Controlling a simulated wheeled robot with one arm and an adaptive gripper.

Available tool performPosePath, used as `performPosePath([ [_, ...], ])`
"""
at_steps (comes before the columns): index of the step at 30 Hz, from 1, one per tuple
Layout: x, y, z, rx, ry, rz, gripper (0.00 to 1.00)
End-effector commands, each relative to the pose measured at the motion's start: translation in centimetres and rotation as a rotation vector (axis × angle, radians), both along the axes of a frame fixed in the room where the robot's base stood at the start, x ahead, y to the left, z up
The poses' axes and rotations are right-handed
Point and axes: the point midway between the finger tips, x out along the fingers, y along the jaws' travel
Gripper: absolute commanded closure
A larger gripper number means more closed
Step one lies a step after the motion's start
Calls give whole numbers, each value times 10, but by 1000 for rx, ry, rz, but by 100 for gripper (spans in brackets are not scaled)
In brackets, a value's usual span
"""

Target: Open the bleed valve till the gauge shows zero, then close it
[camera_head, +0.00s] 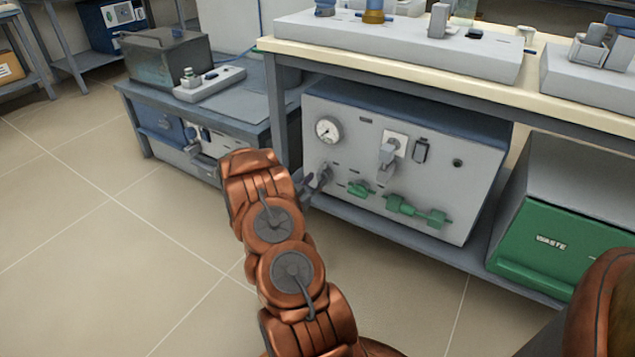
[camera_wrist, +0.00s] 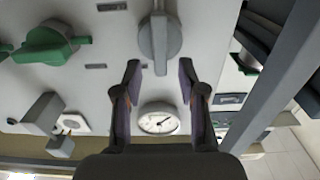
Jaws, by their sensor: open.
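A grey panel box (camera_head: 440,173) on the shelf under the bench carries a round white gauge (camera_head: 328,129); the gauge also shows in the wrist view (camera_wrist: 158,122). Its needle shows, but the scale is too small to read. Below the gauge is a grey valve handle (camera_head: 324,174), which in the wrist view (camera_wrist: 159,40) points towards the gauge. My gripper (camera_wrist: 160,72) is open in front of it, with the handle's end between the fingertips in the picture. I cannot tell whether they touch. No label readably marks the bleed valve.
Right of the grey handle are a green valve (camera_head: 360,188) and a longer green fitting (camera_head: 416,211). A grey lever (camera_head: 388,155) sits above them. The bench top (camera_head: 400,77) overhangs the panel. The floor at left is clear.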

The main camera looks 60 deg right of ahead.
Motion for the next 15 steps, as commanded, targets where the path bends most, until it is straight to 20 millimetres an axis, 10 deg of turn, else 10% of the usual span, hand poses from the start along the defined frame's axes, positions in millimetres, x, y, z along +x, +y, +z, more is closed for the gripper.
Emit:
performPosePath([
  [15,1,-18,0,1,1,2,59],
])
